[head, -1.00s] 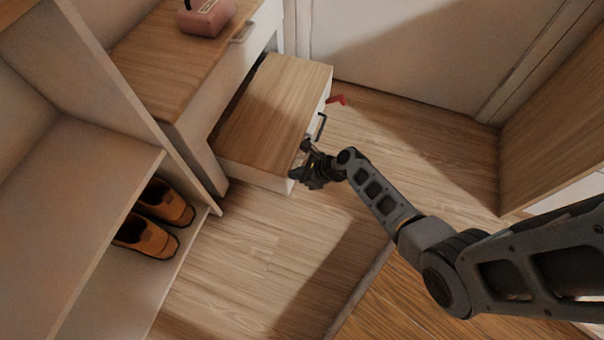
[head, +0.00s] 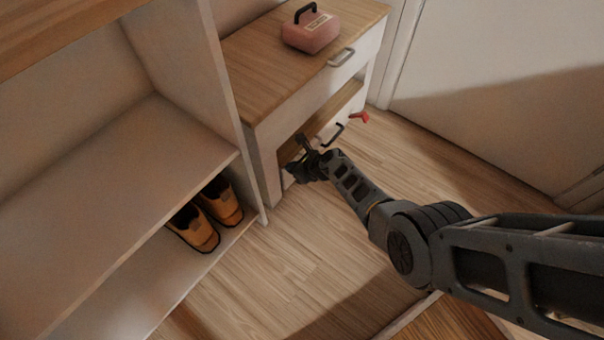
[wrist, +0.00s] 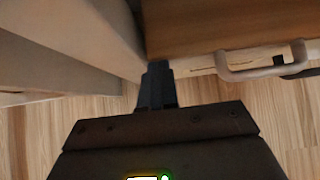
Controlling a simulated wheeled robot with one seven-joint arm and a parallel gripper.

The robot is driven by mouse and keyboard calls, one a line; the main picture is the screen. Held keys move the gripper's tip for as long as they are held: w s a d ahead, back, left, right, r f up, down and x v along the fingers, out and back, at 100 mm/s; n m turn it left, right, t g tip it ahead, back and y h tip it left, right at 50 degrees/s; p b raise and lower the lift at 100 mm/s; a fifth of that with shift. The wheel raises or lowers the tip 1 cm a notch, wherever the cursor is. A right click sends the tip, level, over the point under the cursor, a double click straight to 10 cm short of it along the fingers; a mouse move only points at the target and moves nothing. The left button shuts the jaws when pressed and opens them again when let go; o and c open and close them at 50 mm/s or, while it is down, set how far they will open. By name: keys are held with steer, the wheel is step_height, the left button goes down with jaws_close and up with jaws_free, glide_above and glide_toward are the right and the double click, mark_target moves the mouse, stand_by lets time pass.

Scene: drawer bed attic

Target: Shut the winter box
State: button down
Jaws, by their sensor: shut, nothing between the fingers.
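A low cabinet with a wooden top (head: 262,62) stands behind my gripper. Its lower, box-like drawer has a black handle (head: 333,135); I cannot read a name on it, so I cannot confirm it is the winter box. A strip of its wooden top (head: 344,106) still shows below the upper drawer, so it stands partly out. My gripper (head: 303,152) is shut and empty, at the near end of the lower drawer's front; I cannot tell if it touches. In the wrist view, the closed fingers (wrist: 157,80) point toward the cabinet's left end. The black handle (wrist: 297,68) shows at right.
The upper drawer is shut, with a grey handle (head: 341,58). A pink case (head: 311,32) sits on the cabinet. A red object (head: 359,118) is by the lower drawer's far end. A shelf unit (head: 150,145) with orange-brown shoes (head: 222,202) stands left. Floor (head: 275,265) in front is clear.

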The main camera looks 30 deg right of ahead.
steer(key=shift+w+a+r, duration=0.1)
steer(key=shift+w+a, duration=0.1)
steer(key=shift+w, duration=0.3)
steer(key=shift+w+a, duration=0.15)
steer(key=shift+w, duration=0.35)
steer(key=shift+w+r, duration=0.1)
steer(key=s+d+r+p, duration=0.4)
steer(key=s+r+p, duration=0.2)
steer(key=s+p, duration=0.3)
steer(key=shift+s+r, duration=0.3)
steer(key=shift+s, duration=0.9)
